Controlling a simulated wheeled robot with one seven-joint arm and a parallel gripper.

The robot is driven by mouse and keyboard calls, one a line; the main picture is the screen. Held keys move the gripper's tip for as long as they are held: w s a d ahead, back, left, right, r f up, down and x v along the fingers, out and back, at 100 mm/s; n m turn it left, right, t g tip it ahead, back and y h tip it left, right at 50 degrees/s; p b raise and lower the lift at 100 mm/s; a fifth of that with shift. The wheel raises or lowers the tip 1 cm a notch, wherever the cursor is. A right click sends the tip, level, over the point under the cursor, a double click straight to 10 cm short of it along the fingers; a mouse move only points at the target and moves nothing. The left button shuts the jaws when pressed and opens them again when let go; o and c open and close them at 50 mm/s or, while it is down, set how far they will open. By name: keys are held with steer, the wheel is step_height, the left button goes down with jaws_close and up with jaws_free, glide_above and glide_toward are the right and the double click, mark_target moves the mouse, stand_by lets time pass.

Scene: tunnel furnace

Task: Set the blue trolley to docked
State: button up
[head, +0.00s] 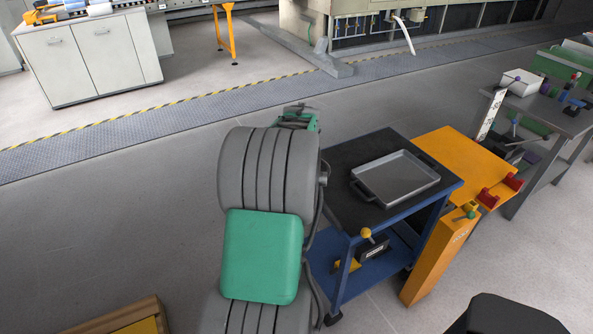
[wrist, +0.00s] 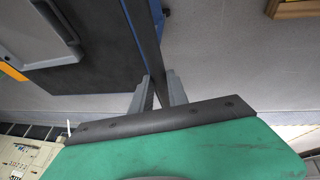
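The blue trolley (head: 347,283) has a black top and a lower shelf, and stands right of my arm in the head view. Its black top (wrist: 90,62) fills the upper left of the wrist view. A grey tray (head: 398,178) lies on the top. An orange station (head: 468,150) with red blocks stands right beside the trolley; whether they touch is not clear. In the wrist view my gripper (wrist: 160,75) is at the trolley's edge, with a dark bar running between its spaced fingers. Whether they press on it is unclear. My arm hides the trolley's left side in the head view.
A grey workbench (head: 566,122) with small items stands at the right. A yellow-black floor stripe (head: 180,106) and a machine lie at the back. A wooden box (head: 122,318) is at the lower left.

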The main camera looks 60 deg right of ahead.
steer(key=shift+o, duration=1.4)
steer(key=shift+s+d, duration=0.15)
steer(key=shift+d, duration=0.15)
steer(key=shift+o, duration=0.8)
steer(key=shift+a, duration=0.1)
steer(key=v, duration=0.7)
steer(key=shift+a+r+b, duration=0.15)
steer(key=shift+r+b, duration=0.25)
steer(key=shift+b, duration=0.05)
